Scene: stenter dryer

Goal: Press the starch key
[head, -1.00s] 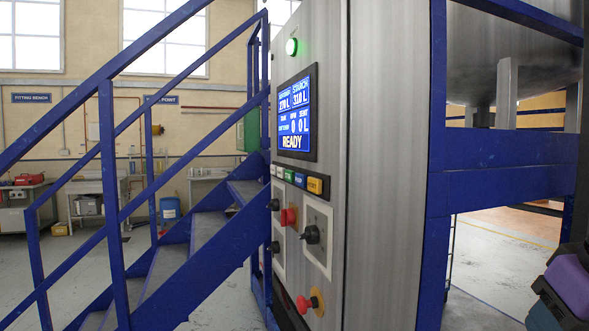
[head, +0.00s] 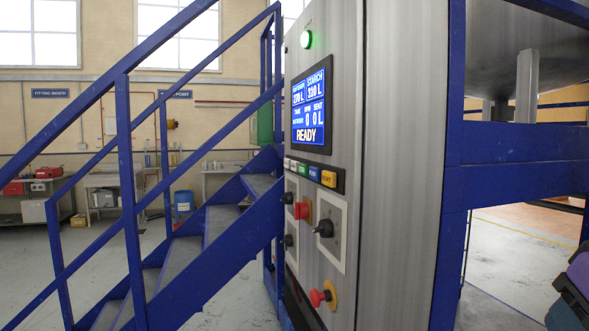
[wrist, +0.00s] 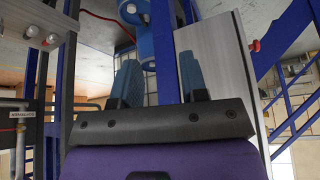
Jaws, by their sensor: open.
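The control cabinet (head: 400,150) has a lit screen (head: 311,109) that names starch, shows 310 L and reads READY. Below it is a row of small keys: a whitish key (head: 287,163), a green key (head: 303,168), a blue key (head: 314,172) and an orange key (head: 328,178). Their labels are too small to read surely, so I cannot tell which is the starch key. My gripper (wrist: 160,78) is open and empty in the wrist view, its two blue fingers apart. It is clear of the keys; the head view shows only purple and dark arm parts at lower right.
Below the keys are a red switch (head: 302,209), a black rotary switch (head: 324,228) and a red emergency button (head: 319,297) on yellow. A green lamp (head: 306,39) glows above. Blue stairs (head: 212,240) stand left of the cabinet, a blue frame (head: 452,180) right.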

